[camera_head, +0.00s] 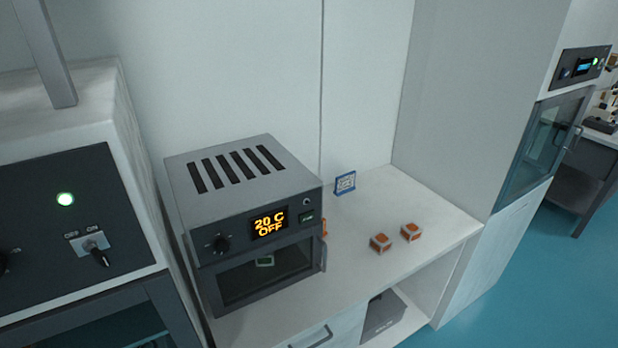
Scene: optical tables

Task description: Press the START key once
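A grey benchtop oven (245,175) with a slotted top stands on the white bench. Its display (269,223) reads "20 C OFF" in orange. Right of the display is a small dark key with green marking (307,217); its lettering is too small to read, so I cannot tell if it is the START key. A small round button or lamp (307,202) sits above it. A black knob (219,245) is left of the display. The oven's dark glass door (250,280) looks shut. Neither of my grippers is in view.
Two orange-and-white blocks (380,243) (411,231) and a blue-framed card (345,183) are on the bench, right of the oven.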

